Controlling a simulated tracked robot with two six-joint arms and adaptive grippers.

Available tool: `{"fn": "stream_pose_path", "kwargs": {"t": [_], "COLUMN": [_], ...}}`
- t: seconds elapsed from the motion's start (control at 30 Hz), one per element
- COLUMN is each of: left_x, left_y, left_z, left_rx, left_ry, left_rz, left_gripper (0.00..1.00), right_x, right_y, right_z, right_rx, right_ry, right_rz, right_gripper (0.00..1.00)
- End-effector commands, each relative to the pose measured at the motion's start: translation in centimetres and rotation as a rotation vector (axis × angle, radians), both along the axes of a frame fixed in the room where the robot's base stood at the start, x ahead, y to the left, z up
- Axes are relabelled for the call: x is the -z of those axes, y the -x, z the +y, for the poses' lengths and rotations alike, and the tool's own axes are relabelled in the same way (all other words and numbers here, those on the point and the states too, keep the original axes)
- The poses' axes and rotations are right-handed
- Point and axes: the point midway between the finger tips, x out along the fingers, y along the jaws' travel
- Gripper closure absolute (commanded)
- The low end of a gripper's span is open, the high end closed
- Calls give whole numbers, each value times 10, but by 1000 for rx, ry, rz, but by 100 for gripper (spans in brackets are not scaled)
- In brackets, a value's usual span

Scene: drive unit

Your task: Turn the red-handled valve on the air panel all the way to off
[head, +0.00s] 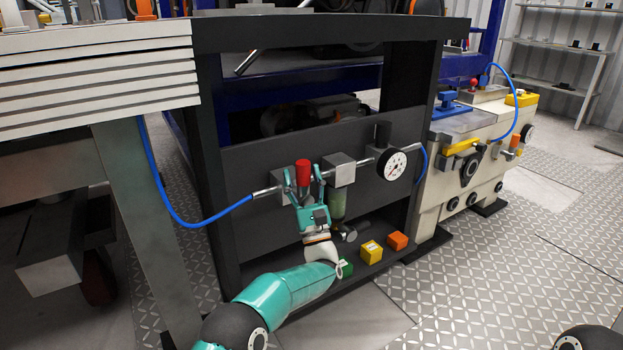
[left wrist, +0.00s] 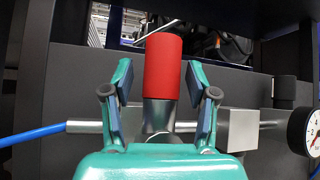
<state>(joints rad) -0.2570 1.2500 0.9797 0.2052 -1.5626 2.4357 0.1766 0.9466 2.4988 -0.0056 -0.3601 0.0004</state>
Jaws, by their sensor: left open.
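The red valve handle (head: 303,172) stands upright on the pipe of the dark air panel (head: 255,155). In the left wrist view the red handle (left wrist: 163,66) is a cylinder on a metal stem (left wrist: 158,115), between the two fingers. My left gripper (head: 305,180) is open around the handle, and its fingertips (left wrist: 160,80) show a gap on each side of it. The valve body is partly hidden behind my gripper. My right gripper is not in view.
A pressure gauge (head: 392,164) and a square metal block (head: 338,170) sit right of the valve. A blue hose (head: 190,222) joins the pipe at left. Green (head: 346,267), yellow (head: 371,252) and orange (head: 397,240) blocks lie below. A machine (head: 465,160) stands at right.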

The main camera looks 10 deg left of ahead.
Motion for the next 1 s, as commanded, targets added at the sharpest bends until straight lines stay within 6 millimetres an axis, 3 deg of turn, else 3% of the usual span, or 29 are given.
{"fn": "stream_pose_path", "kwargs": {"t": [0.27, 0.73, 1.0], "left_x": [10, 72, 86], "left_y": [8, 62, 75], "left_z": [-6, -31, -37], "left_rx": [2, 3, 1], "left_ry": [-2, -1, 0], "left_rz": [2, 5, 1], "left_gripper": [42, 42, 42], "right_x": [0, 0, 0], "right_y": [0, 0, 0], "right_z": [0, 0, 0], "right_rx": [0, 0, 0], "right_ry": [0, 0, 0], "right_rz": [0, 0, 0], "right_gripper": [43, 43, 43]}}
